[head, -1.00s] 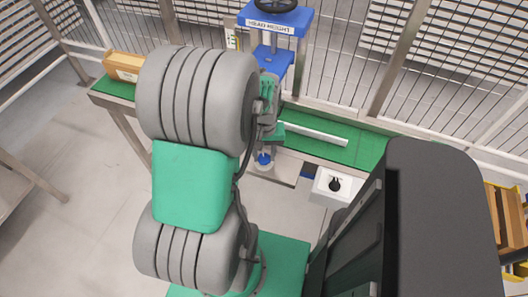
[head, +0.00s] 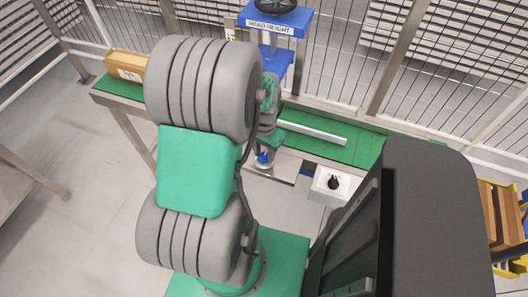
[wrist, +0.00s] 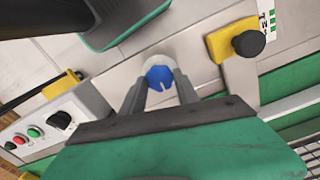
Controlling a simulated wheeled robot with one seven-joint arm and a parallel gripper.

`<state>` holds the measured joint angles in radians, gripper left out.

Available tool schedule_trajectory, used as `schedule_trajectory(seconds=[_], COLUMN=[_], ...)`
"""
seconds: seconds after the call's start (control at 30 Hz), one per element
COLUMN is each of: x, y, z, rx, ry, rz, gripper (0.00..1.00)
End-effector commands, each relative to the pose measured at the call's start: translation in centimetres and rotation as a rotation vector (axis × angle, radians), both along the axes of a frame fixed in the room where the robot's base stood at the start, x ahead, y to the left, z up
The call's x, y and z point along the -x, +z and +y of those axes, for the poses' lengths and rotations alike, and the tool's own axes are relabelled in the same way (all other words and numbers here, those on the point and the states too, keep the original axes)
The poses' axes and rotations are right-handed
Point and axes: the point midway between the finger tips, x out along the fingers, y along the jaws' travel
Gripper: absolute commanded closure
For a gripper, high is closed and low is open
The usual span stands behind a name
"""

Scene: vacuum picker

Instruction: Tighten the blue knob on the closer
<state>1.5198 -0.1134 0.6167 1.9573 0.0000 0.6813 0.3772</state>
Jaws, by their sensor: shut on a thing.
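The blue knob (wrist: 159,78) sits on a pale round collar on the closer's metal face, with a light mark on its front. In the head view the knob (head: 263,158) shows just below my gripper (head: 264,147). In the wrist view my gripper (wrist: 160,88) has one finger on each side of the knob and is shut on it. The closer has a blue frame (head: 272,22) labelled HEAD HEIGHT with a black handwheel (head: 275,4) on top. My arm hides part of the closer in the head view.
A white control box (head: 335,184) with a black dial stands right of the knob; the wrist view shows its coloured buttons. A yellow block with a black knob (wrist: 248,43) is close by. A green conveyor (head: 360,155) and mesh fence (head: 330,75) lie behind.

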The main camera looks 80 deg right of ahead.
Motion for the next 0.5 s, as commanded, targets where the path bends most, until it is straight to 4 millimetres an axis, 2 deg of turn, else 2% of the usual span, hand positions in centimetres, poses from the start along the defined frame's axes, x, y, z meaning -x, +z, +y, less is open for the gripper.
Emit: schedule_trajectory(seconds=[0.4, 0.43, 0.5], x=[-0.01, -0.01, -0.01], y=[0.07, 0.07, 0.06], z=[-0.09, -0.09, -0.08], rx=[0.002, 0.002, 0.002], ry=[-0.008, -0.008, -0.008], rz=[0.0, 0.0, 0.0], gripper=[1.0, 0.61, 0.55])
